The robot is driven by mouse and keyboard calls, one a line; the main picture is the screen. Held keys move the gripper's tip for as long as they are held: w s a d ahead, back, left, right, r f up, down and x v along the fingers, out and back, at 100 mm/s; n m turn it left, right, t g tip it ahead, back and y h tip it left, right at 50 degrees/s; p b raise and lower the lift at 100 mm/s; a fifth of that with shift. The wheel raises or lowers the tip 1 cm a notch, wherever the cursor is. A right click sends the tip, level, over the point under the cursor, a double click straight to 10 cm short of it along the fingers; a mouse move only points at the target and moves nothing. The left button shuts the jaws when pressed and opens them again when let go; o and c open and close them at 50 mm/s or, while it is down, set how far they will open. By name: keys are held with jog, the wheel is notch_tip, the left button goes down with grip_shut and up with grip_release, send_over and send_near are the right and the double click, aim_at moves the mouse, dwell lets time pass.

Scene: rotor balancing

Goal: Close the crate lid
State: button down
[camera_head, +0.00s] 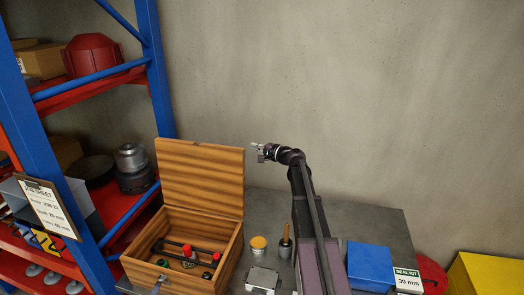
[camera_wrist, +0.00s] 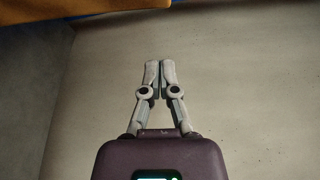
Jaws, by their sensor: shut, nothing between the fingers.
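The wooden crate (camera_head: 218,274) stands open on the grey bench at the left. Its striped wooden lid (camera_head: 200,178) stands upright at the back of the crate. Inside the crate lie dark rods with red and green ends (camera_head: 188,250). My gripper (camera_head: 254,149) is raised to the right of the lid's upper right edge, apart from it. In the wrist view my gripper (camera_wrist: 158,64) has its fingers together, with nothing between them. A brown-orange surface (camera_wrist: 150,8), perhaps the lid, crosses the top of the wrist view.
A blue and red shelf rack (camera_head: 158,75) stands close on the left. On the bench are a yellow-topped jar (camera_head: 258,246), a wooden-handled tool (camera_head: 285,243), a metal block (camera_head: 262,279) and a blue box (camera_head: 370,267). The air before the wall is clear.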

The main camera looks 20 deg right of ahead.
jog(key=a, duration=0.1)
jog(key=s+a, duration=0.1)
jog(key=a, duration=0.1)
jog(key=shift+s+a+r, duration=0.2)
jog(key=shift+s, duration=0.2)
